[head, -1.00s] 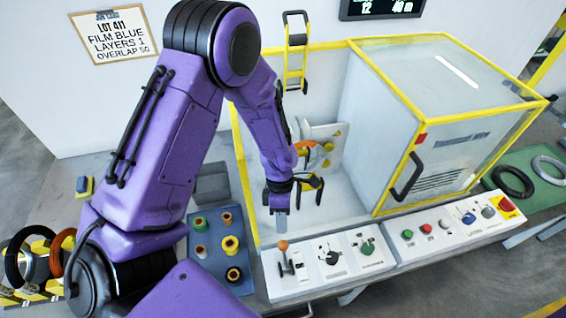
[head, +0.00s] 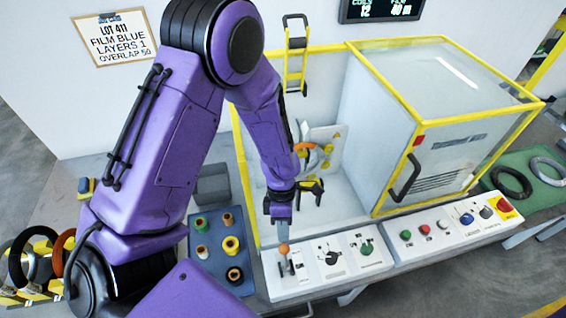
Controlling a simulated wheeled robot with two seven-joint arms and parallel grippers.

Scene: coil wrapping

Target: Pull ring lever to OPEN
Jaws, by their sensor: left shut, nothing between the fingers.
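A lever with an orange ball knob (head: 284,248) stands on the leftmost white control panel (head: 302,289) at the front of the machine. I cannot read the small lettering beside it. My left gripper (head: 285,235) points down just above and behind the knob. Its fingers are shut with nothing between them, and whether the tips touch the knob I cannot tell. An orange ring part (head: 306,147) shows behind the arm, partly hidden. My right gripper is not in view.
A dark selector (head: 331,257) and a green knob (head: 367,248) sit right of the lever. A blue tray (head: 212,269) with several spools lies to its left. The yellow-framed cabinet (head: 434,127) with a black handle stands at the right.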

